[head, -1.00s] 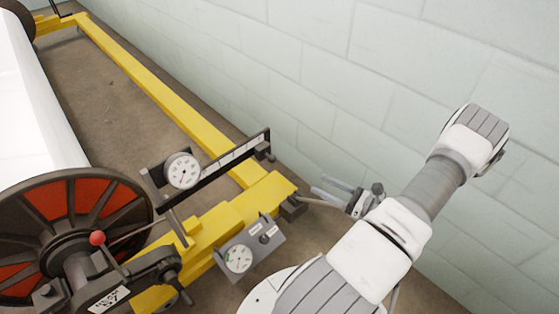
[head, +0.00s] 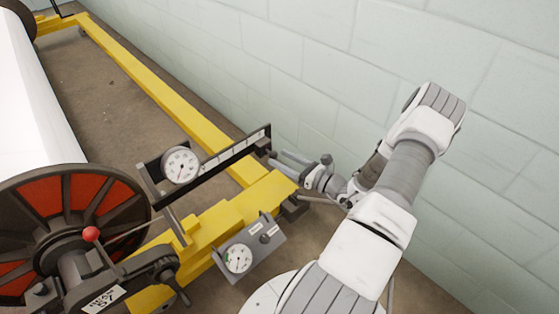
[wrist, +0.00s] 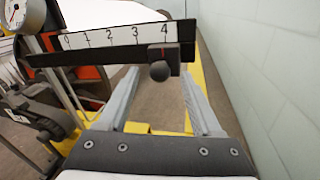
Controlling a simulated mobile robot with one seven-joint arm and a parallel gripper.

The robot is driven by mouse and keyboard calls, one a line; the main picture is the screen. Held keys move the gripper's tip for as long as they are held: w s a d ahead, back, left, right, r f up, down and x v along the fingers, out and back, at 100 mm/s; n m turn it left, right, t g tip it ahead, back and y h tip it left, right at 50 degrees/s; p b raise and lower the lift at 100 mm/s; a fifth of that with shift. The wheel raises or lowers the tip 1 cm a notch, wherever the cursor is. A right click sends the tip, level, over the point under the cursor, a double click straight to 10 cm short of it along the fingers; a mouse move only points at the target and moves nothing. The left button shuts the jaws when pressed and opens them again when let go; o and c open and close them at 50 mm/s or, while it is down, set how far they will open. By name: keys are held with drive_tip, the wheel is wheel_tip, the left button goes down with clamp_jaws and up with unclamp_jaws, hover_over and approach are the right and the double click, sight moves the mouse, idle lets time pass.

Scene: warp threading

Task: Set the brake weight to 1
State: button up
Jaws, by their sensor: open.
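The brake weight is a dark block with a red mark and a round knob (wrist: 160,71). In the wrist view it sits at the 4 end of the white scale (wrist: 118,38), which is marked 0 to 4 along a black beam (wrist: 50,59). The beam also shows in the head view (head: 225,158), with the weight (head: 262,146) near its right end. My gripper (head: 277,158) is open and empty, close to the weight. In the wrist view its fingers (wrist: 158,78) lie to either side of the knob. Contact cannot be told.
A round dial (head: 180,165) stands at the beam's left end. A second gauge box (head: 240,258) sits below on the yellow frame (head: 220,212). A red-ball lever (head: 91,234) and the large red-and-black wheel (head: 75,200) are at left. A pale block wall (head: 400,50) stands close on the right.

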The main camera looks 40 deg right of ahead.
drive_tip(key=shift+w+a, duration=0.2)
drive_tip(key=shift+w, duration=0.45)
clamp_jaws()
idle(1.0)
